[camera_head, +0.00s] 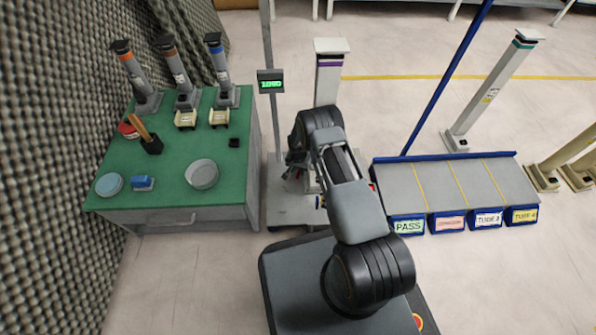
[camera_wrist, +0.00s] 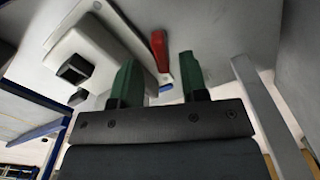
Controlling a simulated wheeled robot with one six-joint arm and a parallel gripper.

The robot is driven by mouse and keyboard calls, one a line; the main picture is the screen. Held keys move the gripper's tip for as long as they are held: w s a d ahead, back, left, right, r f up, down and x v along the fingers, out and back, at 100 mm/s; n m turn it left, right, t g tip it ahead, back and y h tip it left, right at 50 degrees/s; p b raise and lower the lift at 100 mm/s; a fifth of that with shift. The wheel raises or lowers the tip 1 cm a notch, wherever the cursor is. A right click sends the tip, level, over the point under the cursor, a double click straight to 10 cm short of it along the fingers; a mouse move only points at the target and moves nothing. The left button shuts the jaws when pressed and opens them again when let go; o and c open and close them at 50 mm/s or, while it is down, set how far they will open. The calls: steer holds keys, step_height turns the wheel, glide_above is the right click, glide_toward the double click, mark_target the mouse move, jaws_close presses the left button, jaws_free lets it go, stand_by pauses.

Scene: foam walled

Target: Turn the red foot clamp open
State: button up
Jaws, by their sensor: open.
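In the wrist view a red clamp lever (camera_wrist: 159,50) stands near the top middle, just beyond my fingertips and in line with the gap between them. My gripper (camera_wrist: 158,58) is open, with its two green fingers apart and nothing visibly held between them. A small blue part (camera_wrist: 165,88) shows below the lever, between the fingers. A pale rounded block (camera_wrist: 90,45) with dark square ends lies left of the lever. In the head view my arm covers most of the clamp area, so I cannot make out the lever there.
A pale post with a purple band (camera_head: 327,75) rises behind my arm from a grey base plate (camera_head: 287,210). A green-topped bench (camera_head: 165,170) stands left, with several tubes on it. A rack with labelled lanes (camera_head: 440,185) stands right. A thin pole carries a display (camera_head: 270,82).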

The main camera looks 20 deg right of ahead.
mark_target(298, 173)
step_height(298, 173, up, 11)
steer(key=p, duration=0.4)
steer(key=shift+r, duration=0.15)
